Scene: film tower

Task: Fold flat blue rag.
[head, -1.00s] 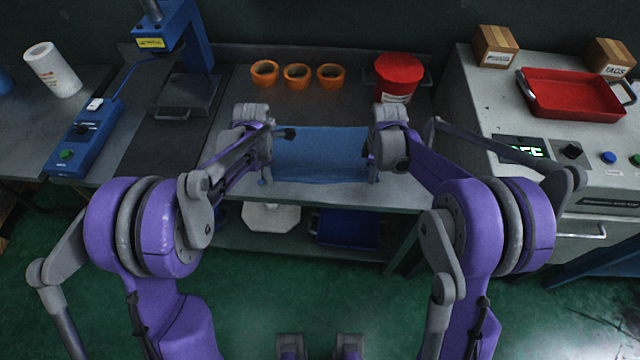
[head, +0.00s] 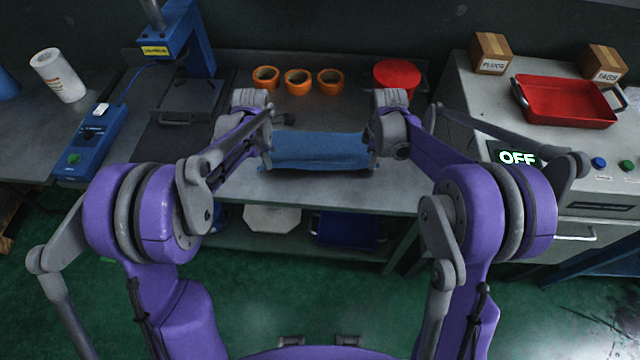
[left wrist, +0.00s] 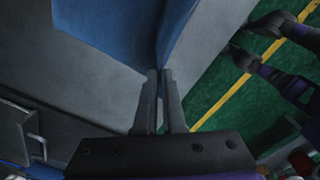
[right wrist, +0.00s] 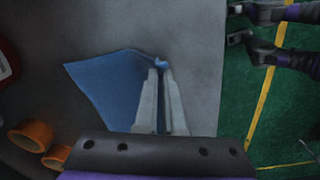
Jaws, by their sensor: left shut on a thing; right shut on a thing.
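The blue rag (head: 318,152) lies stretched between my two grippers near the front edge of the table, seen in the head view. It looks partly doubled over, with its near edge lifted. My left gripper (left wrist: 160,75) is shut on one corner of the rag (left wrist: 120,25), as the left wrist view shows. My right gripper (right wrist: 161,68) is shut on the other corner of the rag, which also shows in the right wrist view (right wrist: 108,88). In the head view the arms partly cover both ends of the rag.
Several orange rings (head: 298,82) and a red tub (head: 398,76) stand behind the rag. A blue press (head: 180,45) is at left. At right, a grey machine (head: 470,100) carries a red tray (head: 565,102) and an OFF display (head: 517,158). The table (head: 330,190) is bare in front.

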